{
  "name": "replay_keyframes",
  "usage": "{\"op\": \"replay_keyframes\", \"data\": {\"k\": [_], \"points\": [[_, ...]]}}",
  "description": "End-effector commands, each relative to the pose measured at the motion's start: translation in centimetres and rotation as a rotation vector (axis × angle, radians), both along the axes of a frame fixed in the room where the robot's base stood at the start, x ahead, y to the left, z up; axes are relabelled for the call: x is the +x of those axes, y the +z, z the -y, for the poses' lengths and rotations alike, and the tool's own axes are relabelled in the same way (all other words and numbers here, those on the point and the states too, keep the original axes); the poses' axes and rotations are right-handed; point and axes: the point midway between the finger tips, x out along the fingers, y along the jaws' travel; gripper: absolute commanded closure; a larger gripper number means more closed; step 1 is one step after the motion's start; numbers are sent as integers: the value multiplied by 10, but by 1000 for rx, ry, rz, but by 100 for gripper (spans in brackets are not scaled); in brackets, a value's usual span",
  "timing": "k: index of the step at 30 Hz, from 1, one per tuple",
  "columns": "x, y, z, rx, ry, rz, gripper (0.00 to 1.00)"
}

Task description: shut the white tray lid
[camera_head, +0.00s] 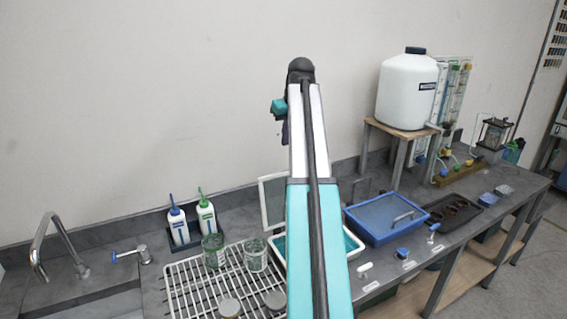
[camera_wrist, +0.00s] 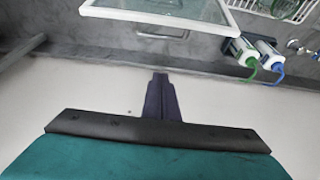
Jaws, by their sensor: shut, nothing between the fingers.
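The white tray (camera_head: 353,243) sits on the bench, largely hidden behind my arm in the head view, with a teal inside showing. Its lid, a white frame with a clear pane (camera_head: 265,203), stands raised at the back of the tray, near the wall. In the wrist view the lid (camera_wrist: 231,18) shows at the top, with a handle near its edge. My gripper (camera_head: 285,133) is high above the bench in front of the wall, apart from the lid. In the wrist view its dark fingers (camera_wrist: 160,88) are together and empty.
A blue lidded tray (camera_head: 380,220) stands right of the white tray. A white wire rack (camera_head: 205,285) with jars and two squeeze bottles (camera_head: 192,222) are to the left. A large white tank (camera_head: 407,92) stands on a wooden stand at the back right.

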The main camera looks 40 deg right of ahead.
Motion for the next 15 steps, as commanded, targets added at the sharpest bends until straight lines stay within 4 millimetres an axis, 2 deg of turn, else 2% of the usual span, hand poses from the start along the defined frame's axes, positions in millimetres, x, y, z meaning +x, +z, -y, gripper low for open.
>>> {"op": "replay_keyframes", "data": {"k": [9,15], "points": [[1,-2,0,1,0,-1,100],[4,-11,0,1,1,-2,100]]}}
